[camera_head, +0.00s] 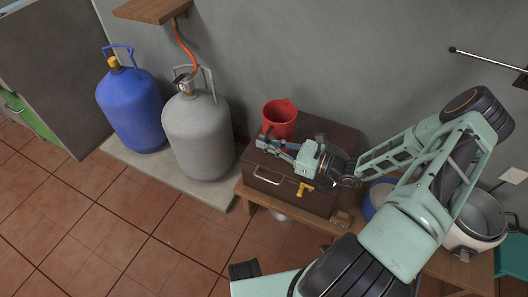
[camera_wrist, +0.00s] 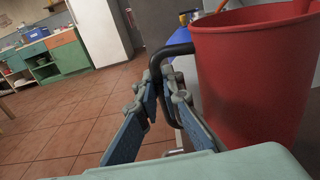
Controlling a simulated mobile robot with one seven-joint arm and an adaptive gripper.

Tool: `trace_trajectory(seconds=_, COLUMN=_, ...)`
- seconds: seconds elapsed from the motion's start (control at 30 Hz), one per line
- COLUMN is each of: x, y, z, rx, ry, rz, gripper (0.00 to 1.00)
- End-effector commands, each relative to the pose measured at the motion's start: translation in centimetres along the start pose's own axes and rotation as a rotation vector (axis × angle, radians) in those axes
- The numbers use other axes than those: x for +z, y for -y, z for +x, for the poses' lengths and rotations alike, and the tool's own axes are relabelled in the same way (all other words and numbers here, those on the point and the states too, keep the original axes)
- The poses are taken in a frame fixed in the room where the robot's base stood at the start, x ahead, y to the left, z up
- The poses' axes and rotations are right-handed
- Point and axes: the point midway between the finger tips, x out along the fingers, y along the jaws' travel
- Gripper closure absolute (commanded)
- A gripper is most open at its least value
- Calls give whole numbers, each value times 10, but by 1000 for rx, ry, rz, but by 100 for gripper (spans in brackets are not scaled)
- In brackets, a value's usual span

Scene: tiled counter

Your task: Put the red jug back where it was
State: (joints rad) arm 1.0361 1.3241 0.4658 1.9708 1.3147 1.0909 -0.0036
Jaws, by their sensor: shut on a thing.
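The red jug (camera_head: 281,117) is by the back left part of a brown box (camera_head: 262,177) near the wall. In the wrist view the jug (camera_wrist: 250,75) fills the right side, standing nearly upright, with a dark curved handle (camera_wrist: 180,50) on its left. My gripper (camera_head: 268,144) is at the jug's near left side. In the wrist view its blue-padded fingers (camera_wrist: 164,88) are shut on the handle. I cannot tell whether the jug's base touches the box lid; my gripper partly hides it.
A grey gas bottle (camera_head: 198,135) with an orange hose and a blue gas bottle (camera_head: 132,110) stand left on a slab. The box sits on a wooden bench (camera_head: 450,268). A blue tub (camera_head: 375,195) and a white cooker (camera_head: 475,225) are to the right. The left floor is clear.

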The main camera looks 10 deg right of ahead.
Motion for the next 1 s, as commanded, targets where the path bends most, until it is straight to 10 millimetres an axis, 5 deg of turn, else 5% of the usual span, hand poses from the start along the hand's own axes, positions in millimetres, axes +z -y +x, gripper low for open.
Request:
trace_trajectory(seconds=0.37, x=-39, y=3, z=10, rx=0, ry=4, rz=-2, gripper=100)
trace_trajectory(seconds=0.77, x=-43, y=3, z=9, rx=0, ry=3, rz=-3, gripper=100)
trace_trajectory(seconds=0.8, x=-43, y=3, z=9, rx=0, ry=0, rz=0, gripper=89)
trace_trajectory(seconds=0.9, x=-43, y=3, z=9, rx=0, ry=0, rz=0, gripper=78)
trace_trajectory(seconds=1.0, x=-43, y=3, z=9, rx=0, ry=0, rz=0, gripper=76)
